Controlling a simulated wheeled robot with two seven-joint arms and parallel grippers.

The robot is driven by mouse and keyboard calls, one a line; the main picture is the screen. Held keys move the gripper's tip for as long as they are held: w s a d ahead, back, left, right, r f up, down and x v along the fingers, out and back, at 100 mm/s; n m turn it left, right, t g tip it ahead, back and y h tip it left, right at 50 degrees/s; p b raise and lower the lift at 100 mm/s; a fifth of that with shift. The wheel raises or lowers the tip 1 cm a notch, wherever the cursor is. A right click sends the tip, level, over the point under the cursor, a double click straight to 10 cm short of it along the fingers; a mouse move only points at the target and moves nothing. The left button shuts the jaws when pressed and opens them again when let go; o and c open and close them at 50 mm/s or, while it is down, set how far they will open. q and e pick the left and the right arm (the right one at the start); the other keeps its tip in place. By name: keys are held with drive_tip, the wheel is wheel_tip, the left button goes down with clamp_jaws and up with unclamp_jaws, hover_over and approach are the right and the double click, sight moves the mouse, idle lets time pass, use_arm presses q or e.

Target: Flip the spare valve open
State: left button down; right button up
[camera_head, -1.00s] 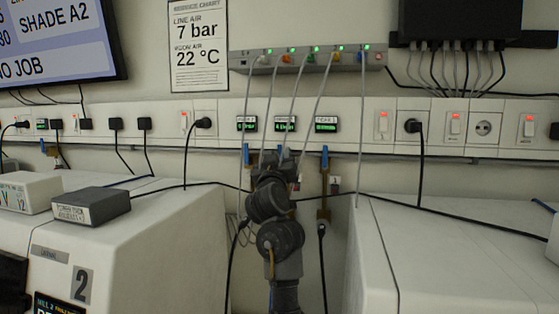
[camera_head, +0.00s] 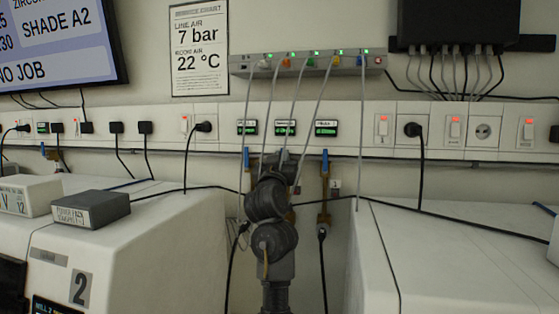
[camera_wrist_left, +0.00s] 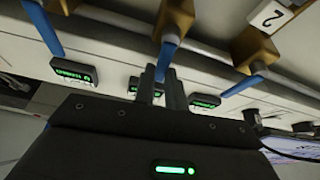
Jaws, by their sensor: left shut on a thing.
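Three brass valves with blue lever handles sit in a row below small green displays. The left handle (camera_head: 246,158) and right handle (camera_head: 325,161) point upward in the head view. The middle valve is mostly hidden there behind my left gripper (camera_head: 272,158). In the left wrist view, the middle blue handle (camera_wrist_left: 167,52) runs from its brass body (camera_wrist_left: 176,16) to my left gripper's fingers (camera_wrist_left: 163,90), which are shut on it. The other handles (camera_wrist_left: 44,28) (camera_wrist_left: 243,85) stand clear on either side. Valve names are too small to read. My right gripper is out of view.
A white cabinet (camera_head: 150,235) stands left and another (camera_head: 470,240) right, with my arm in the gap between. A black cable (camera_head: 322,265) hangs beside my arm.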

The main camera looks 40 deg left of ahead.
use_arm(q)
drive_tip(key=shift+w+d+m+t+h, duration=0.15)
drive_tip(key=shift+m+h, duration=0.1)
drive_tip(key=shift+m, duration=0.3)
drive_tip(key=shift+s+d+m+t+h, duration=0.15)
drive_tip(key=shift+m+h, duration=0.1)
drive_tip(key=shift+m, duration=0.3)
drive_tip(key=shift+w+a, duration=0.1)
drive_tip(key=c, duration=1.4)
unclamp_jaws()
drive_tip(key=shift+c, duration=0.2)
drive_tip(key=b+v, duration=0.2)
drive_tip(key=v, duration=0.8)
drive_tip(key=shift+s+f, duration=0.2)
drive_tip(key=shift+s, duration=0.1)
